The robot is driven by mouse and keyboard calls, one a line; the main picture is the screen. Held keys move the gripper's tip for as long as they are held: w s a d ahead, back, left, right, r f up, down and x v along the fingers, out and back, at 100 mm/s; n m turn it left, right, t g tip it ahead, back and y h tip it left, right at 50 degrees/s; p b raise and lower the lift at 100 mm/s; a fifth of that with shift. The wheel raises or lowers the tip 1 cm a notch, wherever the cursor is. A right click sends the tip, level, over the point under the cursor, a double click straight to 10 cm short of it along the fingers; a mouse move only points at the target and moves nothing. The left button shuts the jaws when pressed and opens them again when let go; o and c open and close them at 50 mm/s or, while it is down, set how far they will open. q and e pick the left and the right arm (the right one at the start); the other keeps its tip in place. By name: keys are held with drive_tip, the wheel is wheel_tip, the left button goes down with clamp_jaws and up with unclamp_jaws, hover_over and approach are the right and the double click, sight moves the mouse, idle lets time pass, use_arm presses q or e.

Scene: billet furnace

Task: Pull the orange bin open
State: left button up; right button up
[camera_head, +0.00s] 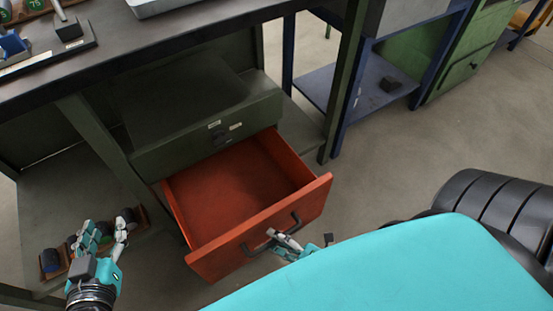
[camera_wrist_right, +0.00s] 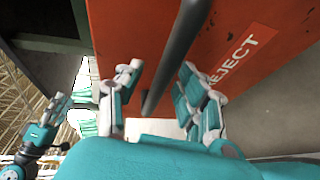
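The orange bin (camera_head: 232,185) is a drawer under the dark green workbench. It stands pulled well out, its inside visible and empty. Its dark bar handle (camera_head: 270,235) is on the front panel, which bears a "REJECT" label (camera_wrist_right: 241,54) in the right wrist view. My right gripper (camera_head: 287,240) is at the handle; in its wrist view, the fingers (camera_wrist_right: 158,85) are apart, with the handle bar (camera_wrist_right: 176,55) between them and gaps visible on both sides. My left gripper (camera_head: 104,232) is open and empty at the lower left, away from the bin.
A closed green drawer (camera_head: 205,135) sits above the bin. Wooden holders with dark cylinders (camera_head: 50,261) lie on the lower shelf near my left gripper. A blue-framed stand (camera_head: 365,85) is to the right.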

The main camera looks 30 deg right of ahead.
drive_tip(key=v, duration=1.2)
drive_tip(key=shift+w+r, duration=0.1)
